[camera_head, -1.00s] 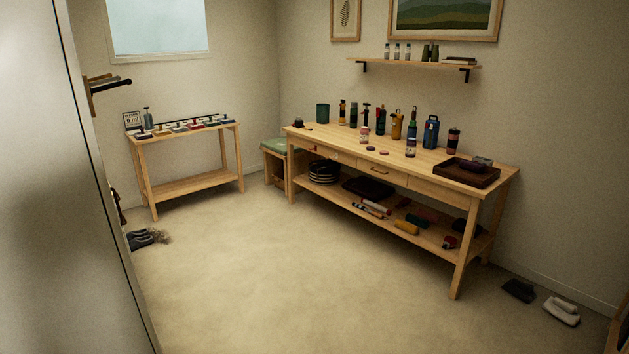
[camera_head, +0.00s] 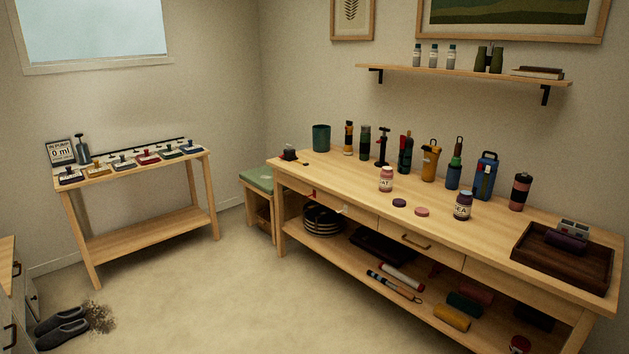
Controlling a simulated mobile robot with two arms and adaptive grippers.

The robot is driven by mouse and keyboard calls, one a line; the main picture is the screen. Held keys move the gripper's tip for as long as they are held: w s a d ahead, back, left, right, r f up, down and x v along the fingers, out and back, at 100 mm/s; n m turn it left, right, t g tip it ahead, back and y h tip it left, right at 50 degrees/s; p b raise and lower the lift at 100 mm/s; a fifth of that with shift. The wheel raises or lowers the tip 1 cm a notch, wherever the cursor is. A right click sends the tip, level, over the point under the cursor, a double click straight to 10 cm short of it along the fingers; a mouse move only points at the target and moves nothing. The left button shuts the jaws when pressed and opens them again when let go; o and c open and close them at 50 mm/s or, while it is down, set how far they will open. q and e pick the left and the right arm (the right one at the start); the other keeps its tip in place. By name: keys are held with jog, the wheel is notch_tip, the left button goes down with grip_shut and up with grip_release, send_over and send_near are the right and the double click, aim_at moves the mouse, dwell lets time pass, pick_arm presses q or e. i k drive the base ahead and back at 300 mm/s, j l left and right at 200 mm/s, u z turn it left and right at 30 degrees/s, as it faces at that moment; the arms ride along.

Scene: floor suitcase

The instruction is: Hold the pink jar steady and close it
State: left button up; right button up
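A pink jar (camera_head: 386,179) with a pale label stands upright on the wooden workbench (camera_head: 470,232), left of the bench's middle. In front of it lie two flat round lids, a dark purple one (camera_head: 399,203) and a pink one (camera_head: 422,212). A dark purple jar (camera_head: 462,206) with a white label stands to their right. The pink lid lies apart from both jars. Neither of my grippers shows in the head view.
Bottles and tools, including a yellow flask (camera_head: 430,162), line the bench's back. A dark tray (camera_head: 537,272) sits at its right end. A small side table (camera_head: 150,217), a green-topped stool (camera_head: 258,180) and slippers (camera_head: 62,329) stand left. The floor before the bench is clear.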

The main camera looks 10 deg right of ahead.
aim_at(387, 174)
jog(key=i+z, duration=0.25)
jog(key=i, duration=0.2)
jog(key=i+j+z, duration=0.25)
jog(key=i, duration=0.2)
jog(key=i+j+z, duration=0.25)
jog(key=i, duration=0.2)
jog(key=i+j+z, duration=0.25)
jog(key=i, duration=0.2)
jog(key=i+j+z, duration=0.5)
jog(key=z, duration=0.15)
jog(key=i+j+z, duration=0.15)
jog(key=j+z, duration=0.15)
jog(key=j, duration=0.2)
jog(key=i+j+z, duration=0.15)
jog(key=j+z, duration=0.5)
jog(key=j, duration=0.2)
jog(key=i+j+z, duration=0.1)
jog(key=j+z, duration=0.2)
jog(key=j, duration=0.15)
